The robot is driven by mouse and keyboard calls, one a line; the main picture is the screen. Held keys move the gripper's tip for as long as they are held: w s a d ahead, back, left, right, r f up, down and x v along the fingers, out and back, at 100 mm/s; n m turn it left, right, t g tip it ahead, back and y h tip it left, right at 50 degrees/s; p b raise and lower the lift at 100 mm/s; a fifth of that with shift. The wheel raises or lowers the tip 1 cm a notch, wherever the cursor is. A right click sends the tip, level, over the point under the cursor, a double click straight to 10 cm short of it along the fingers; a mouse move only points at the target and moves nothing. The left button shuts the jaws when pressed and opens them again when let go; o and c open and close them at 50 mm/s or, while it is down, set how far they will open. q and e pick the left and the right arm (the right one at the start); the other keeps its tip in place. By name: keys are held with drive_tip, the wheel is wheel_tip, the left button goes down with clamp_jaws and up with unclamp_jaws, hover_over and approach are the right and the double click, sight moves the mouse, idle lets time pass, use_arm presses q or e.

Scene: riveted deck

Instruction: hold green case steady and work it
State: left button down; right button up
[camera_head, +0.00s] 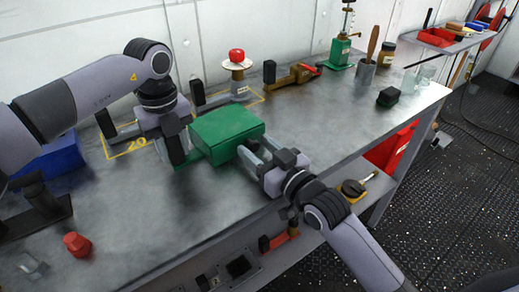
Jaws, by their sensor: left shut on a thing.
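The green case (225,132) sits on the grey metal workbench (330,125) with its lid down. My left gripper (180,155) is at the left side of the case and shut on it; its fingertips are partly hidden by its own body. My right gripper (254,147) is at the right front corner of the case. Its two fingers are apart, close to the case wall; I cannot tell whether they touch it.
Behind the case stand a red-topped stand (237,60) and a brown tool with a red handle (292,77). A blue box (50,158) is at the left and a red knob (77,244) at the front left.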

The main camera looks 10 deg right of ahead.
drive_tip(key=shift+s, duration=0.1)
use_arm(q)
drive_tip(key=shift+a, duration=0.1)
use_arm(e)
drive_tip(key=shift+s+d, duration=0.15)
drive_tip(key=shift+s, duration=0.1)
use_arm(q)
drive_tip(key=shift+w, duration=0.1)
use_arm(e)
drive_tip(key=v, duration=1.1)
drive_tip(key=shift+s, duration=0.15)
drive_tip(key=shift+d+r, duration=0.1)
use_arm(q)
drive_tip(key=c, duration=0.6)
unclamp_jaws()
drive_tip(key=shift+c, duration=0.2)
